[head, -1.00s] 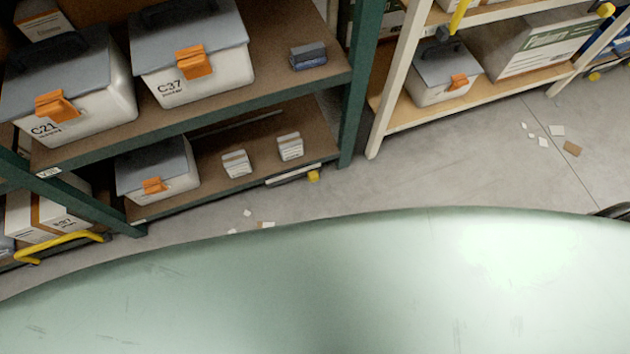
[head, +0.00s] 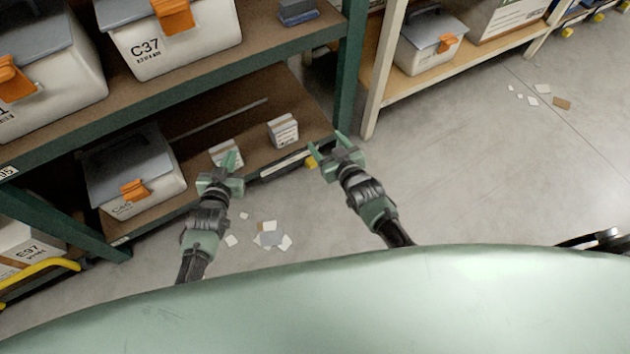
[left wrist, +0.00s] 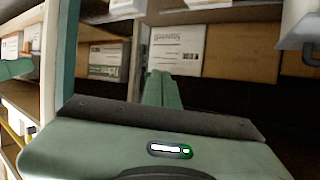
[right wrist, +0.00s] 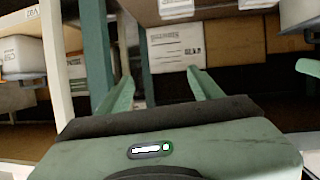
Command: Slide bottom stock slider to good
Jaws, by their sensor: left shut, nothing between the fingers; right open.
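The bottom stock slider is a yellow knob (head: 311,162) at the right end of a pale strip (head: 283,167) on the front edge of the bottom shelf. My right gripper (head: 327,146) is open beside the yellow knob in the head view; I cannot tell whether it touches it. Its spread, empty fingers show in the right wrist view (right wrist: 160,74). My left gripper (head: 231,159) is shut and empty, in front of a small white box (head: 218,151) on the bottom shelf. Its closed fingers also show in the left wrist view (left wrist: 161,88). Neither wrist view clearly shows the slider.
Another small box (head: 283,132) and a lidded bin (head: 135,165) stand on the bottom shelf (head: 236,121). The green rack post (head: 348,85) rises just beyond my right gripper. A pale wooden rack (head: 377,80) stands to the right. Paper scraps (head: 270,238) lie on the floor.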

